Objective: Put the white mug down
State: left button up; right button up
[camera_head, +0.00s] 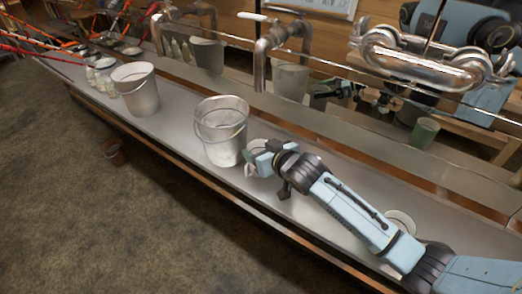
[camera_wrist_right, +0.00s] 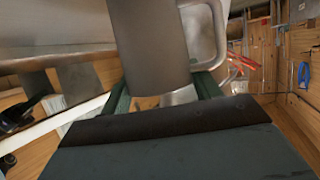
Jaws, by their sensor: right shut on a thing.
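My right gripper (camera_head: 254,160) reaches in from the right, low over the metal counter (camera_head: 180,128), just right of a large bucket. In the right wrist view, its two dark green fingers (camera_wrist_right: 162,90) are shut on a grey-looking, shaded cylinder, which I take to be the white mug (camera_wrist_right: 150,45). In the head view, only small whitish parts show around the fingertips, the rest being hidden by the gripper. I cannot tell whether the mug touches the counter. My left gripper is not in view.
A pale bucket with a wire handle (camera_head: 222,140) stands close left of my gripper. Another bucket (camera_head: 136,92) and several small jars (camera_head: 103,72) stand farther left. A round white thing (camera_head: 400,224) is partly behind my right arm. Metal pipes (camera_head: 262,50) rise behind.

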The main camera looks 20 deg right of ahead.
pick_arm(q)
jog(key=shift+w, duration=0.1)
pick_arm(e)
jog(key=o, duration=1.3)
jog(key=shift+r, duration=0.15)
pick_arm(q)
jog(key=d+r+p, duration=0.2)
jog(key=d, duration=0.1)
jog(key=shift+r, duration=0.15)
pick_arm(e)
jog(key=v, duration=1.2)
jog(key=shift+d, duration=0.1)
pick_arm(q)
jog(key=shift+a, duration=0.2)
